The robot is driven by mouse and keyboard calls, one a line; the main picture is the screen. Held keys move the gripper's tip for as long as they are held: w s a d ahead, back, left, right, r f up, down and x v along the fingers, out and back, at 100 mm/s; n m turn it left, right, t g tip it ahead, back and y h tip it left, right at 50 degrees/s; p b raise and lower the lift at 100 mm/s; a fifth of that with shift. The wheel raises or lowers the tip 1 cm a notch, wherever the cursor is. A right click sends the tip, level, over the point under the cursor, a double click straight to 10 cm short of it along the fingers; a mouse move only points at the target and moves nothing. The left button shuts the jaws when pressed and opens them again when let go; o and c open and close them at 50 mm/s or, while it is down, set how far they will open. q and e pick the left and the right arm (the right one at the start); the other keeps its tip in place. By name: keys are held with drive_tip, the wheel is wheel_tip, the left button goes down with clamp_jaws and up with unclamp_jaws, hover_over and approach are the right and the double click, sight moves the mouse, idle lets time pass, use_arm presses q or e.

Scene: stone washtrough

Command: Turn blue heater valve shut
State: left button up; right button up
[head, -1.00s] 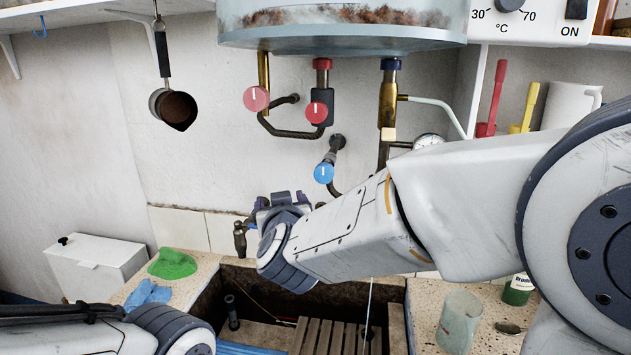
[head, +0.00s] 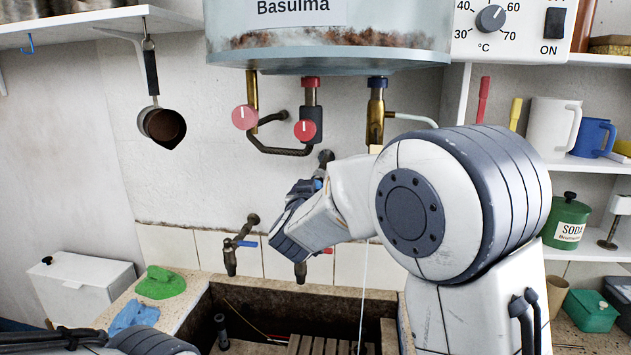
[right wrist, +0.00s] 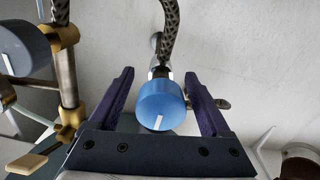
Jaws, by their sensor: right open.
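The blue heater valve knob (right wrist: 161,105) shows in the right wrist view, round, with a white mark on its lower face. A braided hose runs above it. My right gripper (right wrist: 159,76) is open, with one purple finger on each side of the knob and gaps between. In the head view my right gripper (head: 304,187) is in front of the wall below the heater and hides most or all of the blue knob. My left gripper is out of view; only part of that arm shows at the bottom left.
Taps (head: 231,255) and the stone trough (head: 290,298) lie below.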

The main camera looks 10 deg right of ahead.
drive_tip(key=shift+w, duration=0.2)
clamp_jaws()
